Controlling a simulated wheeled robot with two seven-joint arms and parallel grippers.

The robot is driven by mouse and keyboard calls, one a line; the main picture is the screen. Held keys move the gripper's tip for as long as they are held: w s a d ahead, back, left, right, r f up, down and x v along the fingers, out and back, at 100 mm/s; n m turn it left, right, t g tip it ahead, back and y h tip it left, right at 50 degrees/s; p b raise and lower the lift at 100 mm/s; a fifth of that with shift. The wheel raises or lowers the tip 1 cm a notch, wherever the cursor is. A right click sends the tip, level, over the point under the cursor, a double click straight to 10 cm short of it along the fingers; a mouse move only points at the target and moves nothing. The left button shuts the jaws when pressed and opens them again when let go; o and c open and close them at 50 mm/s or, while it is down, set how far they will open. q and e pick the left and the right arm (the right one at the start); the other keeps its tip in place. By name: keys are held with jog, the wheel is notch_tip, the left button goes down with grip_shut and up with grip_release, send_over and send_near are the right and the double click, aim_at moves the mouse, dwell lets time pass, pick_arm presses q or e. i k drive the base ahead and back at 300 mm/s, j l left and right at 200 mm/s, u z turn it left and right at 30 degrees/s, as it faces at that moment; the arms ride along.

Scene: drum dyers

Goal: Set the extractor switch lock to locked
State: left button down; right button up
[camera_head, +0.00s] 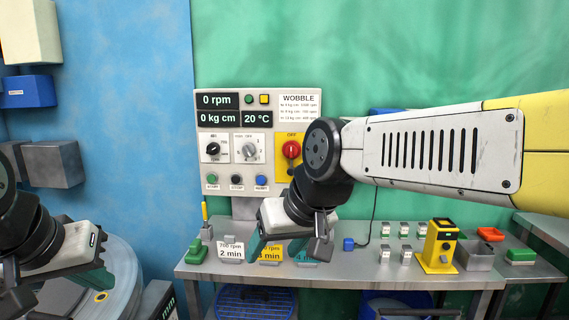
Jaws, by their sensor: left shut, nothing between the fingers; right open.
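The switch is a red rotary knob (291,149) on a yellow plate, on the right side of the grey control panel (258,104). The word OFF is printed above the knob. My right arm's dark wrist covers the lower right of the plate, so I cannot tell the state of any lock there. My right gripper (277,249) is open, pointing down below the panel, in front of the bench's signs. It is well below the red knob. My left gripper (98,280) is shut and empty at the lower left, over the round drum (124,272), far from the panel.
The grey bench (338,272) holds time signs (231,250), a blue block (348,244), small grey blocks, a yellow device (439,247), and red and green blocks. My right arm spans the right side.

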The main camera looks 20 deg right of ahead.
aim_at(290, 170)
jog(key=z, duration=0.75)
